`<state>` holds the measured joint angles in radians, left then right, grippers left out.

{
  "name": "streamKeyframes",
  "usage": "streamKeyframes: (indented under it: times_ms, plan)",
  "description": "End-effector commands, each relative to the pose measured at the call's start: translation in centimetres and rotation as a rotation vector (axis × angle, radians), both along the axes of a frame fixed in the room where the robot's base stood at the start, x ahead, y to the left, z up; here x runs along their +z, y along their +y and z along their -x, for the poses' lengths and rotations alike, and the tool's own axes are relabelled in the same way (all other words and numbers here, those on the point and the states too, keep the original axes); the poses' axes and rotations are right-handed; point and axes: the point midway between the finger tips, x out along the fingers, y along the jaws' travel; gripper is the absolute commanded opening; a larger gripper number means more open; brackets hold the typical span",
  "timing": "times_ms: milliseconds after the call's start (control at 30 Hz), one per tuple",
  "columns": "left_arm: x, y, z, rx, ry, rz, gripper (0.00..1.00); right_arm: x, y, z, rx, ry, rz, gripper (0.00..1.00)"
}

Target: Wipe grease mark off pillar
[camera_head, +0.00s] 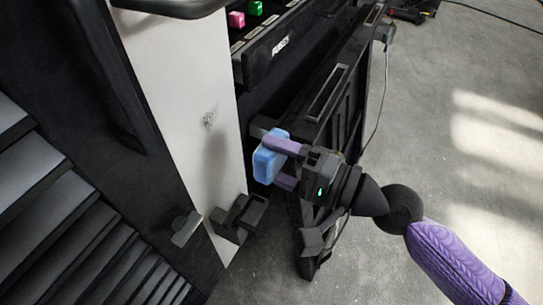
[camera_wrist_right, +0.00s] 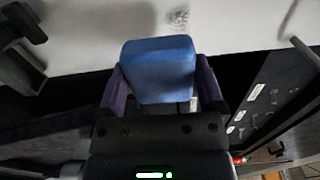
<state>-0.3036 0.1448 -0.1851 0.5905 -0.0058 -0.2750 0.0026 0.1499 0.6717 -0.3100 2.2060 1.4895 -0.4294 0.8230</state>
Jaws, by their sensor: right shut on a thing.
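The white pillar (camera_head: 180,100) stands left of centre in the head view. A small dark grease mark (camera_head: 209,119) shows on its face, about halfway up. My right gripper (camera_head: 277,164) is shut on the blue sponge (camera_head: 268,160), with one purple finger on each side. The sponge is right of and lower than the mark in the head view, apart from it. My left gripper is not in view.
An open dark panel (camera_head: 335,110) hangs behind my right gripper. A black bracket (camera_head: 240,214) juts out low by the pillar. Dark steps (camera_head: 60,230) lie left; grey floor is open right.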

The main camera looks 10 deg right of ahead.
Motion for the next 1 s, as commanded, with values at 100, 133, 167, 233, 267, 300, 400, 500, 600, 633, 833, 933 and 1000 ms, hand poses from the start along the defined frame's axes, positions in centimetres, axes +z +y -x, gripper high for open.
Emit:
streamKeyframes:
  times_ms: [100,133,167,233,267,300,400,500,600,633,833,933,1000]
  plan:
    - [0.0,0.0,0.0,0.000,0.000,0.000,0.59,0.0,0.0,0.0,0.000,0.000,0.000,0.40]
    - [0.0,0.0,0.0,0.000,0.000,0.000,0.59,0.0,0.0,0.0,0.000,0.000,0.000,0.40]
    - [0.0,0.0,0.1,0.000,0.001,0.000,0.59,0.0,0.0,0.0,0.000,-0.001,0.001,0.40]
    - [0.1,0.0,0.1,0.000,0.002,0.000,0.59,0.0,0.0,0.0,0.000,-0.001,0.001,0.40]
    - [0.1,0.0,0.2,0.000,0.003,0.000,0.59,0.0,0.0,0.0,0.000,-0.001,0.001,0.40]
    - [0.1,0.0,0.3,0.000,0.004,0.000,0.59,0.0,0.0,0.0,0.000,-0.001,0.001,0.40]
    - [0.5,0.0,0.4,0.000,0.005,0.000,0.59,0.2,0.4,-0.4,-0.001,-0.003,-0.001,0.40]
    - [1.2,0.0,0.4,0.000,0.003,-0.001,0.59,0.5,1.5,-1.1,-0.001,-0.004,-0.003,0.40]
    - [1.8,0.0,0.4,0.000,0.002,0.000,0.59,0.5,2.8,-2.0,-0.001,-0.004,-0.003,0.40]
    - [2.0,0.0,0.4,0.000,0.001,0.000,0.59,0.5,3.2,-2.2,0.000,-0.004,-0.005,0.40]
    - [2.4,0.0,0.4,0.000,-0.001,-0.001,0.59,0.2,5.2,-3.6,0.000,-0.002,-0.002,0.40]
    - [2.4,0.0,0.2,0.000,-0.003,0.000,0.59,0.2,5.7,-3.9,0.000,-0.002,-0.001,0.40]
    - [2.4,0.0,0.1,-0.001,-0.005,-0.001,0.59,0.1,5.9,-4.0,0.001,-0.002,-0.001,0.40]
